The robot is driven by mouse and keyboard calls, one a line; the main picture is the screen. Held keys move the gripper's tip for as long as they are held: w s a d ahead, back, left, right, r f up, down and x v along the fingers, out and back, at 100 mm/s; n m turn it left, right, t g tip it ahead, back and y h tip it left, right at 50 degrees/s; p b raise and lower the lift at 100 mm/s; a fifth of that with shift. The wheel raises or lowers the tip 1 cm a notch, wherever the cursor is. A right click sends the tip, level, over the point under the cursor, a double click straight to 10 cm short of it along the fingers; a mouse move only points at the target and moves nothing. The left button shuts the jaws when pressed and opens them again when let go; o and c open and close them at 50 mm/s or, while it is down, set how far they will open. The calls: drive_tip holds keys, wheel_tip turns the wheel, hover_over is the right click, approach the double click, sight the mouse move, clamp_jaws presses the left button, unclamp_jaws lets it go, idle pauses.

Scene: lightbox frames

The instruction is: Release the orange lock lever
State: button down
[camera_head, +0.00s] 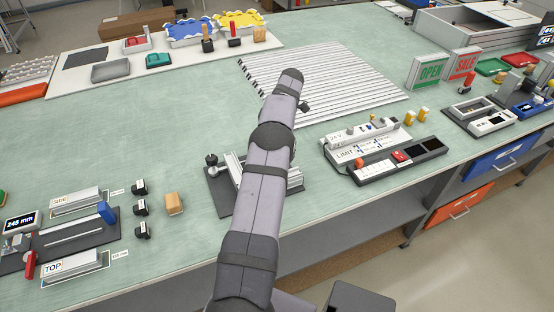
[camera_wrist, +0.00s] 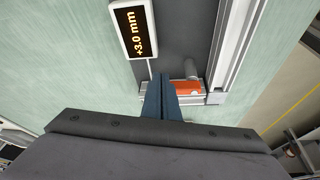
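The orange lock lever (camera_wrist: 187,88) shows in the wrist view, lying in a grey metal carriage (camera_wrist: 213,98) beside a light rail. A grey round post stands just behind it. My gripper (camera_wrist: 163,80) has its two dark blue fingers together, with nothing visible between them. The fingertips are just left of the lever and overlap its left end in the picture; I cannot tell whether they touch it.
A display (camera_wrist: 134,28) reading +3.0 mm stands at upper left in the wrist view. In the head view, a grey LIMIT panel (camera_head: 370,148) is right of the arm, and a wooden block (camera_head: 174,204) and black knobs (camera_head: 140,187) are left. A slatted panel (camera_head: 340,80) lies behind.

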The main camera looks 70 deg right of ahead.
drive_tip(key=shift+w, duration=0.15)
drive_tip(key=p+v, duration=0.3)
drive_tip(key=v, duration=0.4)
drive_tip(key=shift+r, duration=0.15)
idle(0.8)
